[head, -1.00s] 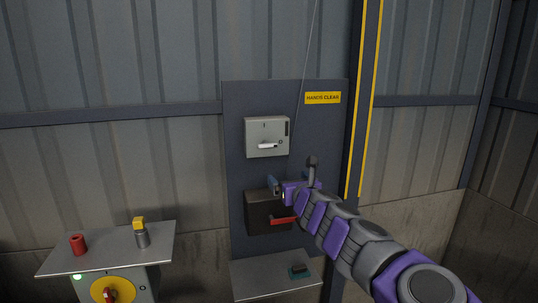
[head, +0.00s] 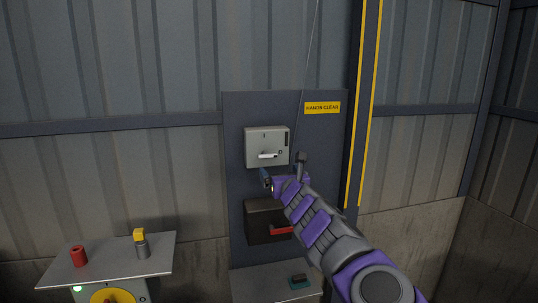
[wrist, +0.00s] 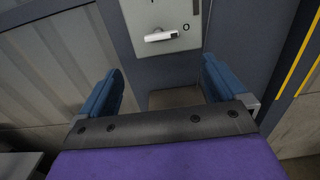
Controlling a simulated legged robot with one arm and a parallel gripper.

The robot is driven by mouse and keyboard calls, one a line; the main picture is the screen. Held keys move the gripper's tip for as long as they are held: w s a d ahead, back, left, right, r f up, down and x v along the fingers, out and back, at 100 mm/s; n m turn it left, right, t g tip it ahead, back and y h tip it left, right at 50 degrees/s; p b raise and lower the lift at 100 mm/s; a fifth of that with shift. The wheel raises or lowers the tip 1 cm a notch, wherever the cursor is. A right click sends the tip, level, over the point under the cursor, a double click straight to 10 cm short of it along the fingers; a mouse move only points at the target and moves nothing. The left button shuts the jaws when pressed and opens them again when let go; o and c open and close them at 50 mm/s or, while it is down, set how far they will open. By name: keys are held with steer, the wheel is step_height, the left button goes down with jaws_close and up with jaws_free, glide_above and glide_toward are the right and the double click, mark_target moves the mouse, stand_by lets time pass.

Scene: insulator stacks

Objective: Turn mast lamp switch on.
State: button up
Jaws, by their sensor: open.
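A light grey switch box (head: 267,146) is mounted on the dark panel, with a white lever handle (head: 267,155) lying about horizontal. I mark is at the top of its face and an O mark is to the right of the handle. In the wrist view the handle (wrist: 161,36) points right towards the O, ahead of and above the jaws. My gripper (head: 266,179) is just below the switch box, apart from the handle. Its two blue fingers (wrist: 160,92) stand wide open with nothing between them.
A dark box with a red handle (head: 281,230) is below my gripper. A yellow "HANDS CLEAR" sign (head: 322,107) is at the upper right of the panel (head: 236,180). A side table (head: 110,258) holds a red cylinder and a grey, yellow-topped piece. A shelf (head: 262,283) is below.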

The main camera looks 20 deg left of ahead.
steer(key=shift+w+p, duration=0.8)
steer(key=shift+p, duration=0.55)
steer(key=p, duration=0.6)
glide_toward(269, 156)
steer(key=shift+x, duration=1.9)
steer(key=shift+p+x, duration=0.45)
steer(key=shift+x, duration=0.5)
steer(key=shift+p+x, duration=0.65)
steer(key=shift+x, duration=0.8)
steer(key=shift+c, duration=0.5)
steer(key=shift+r, duration=0.1)
steer(key=c, duration=1)
steer(key=shift+o, duration=0.2)
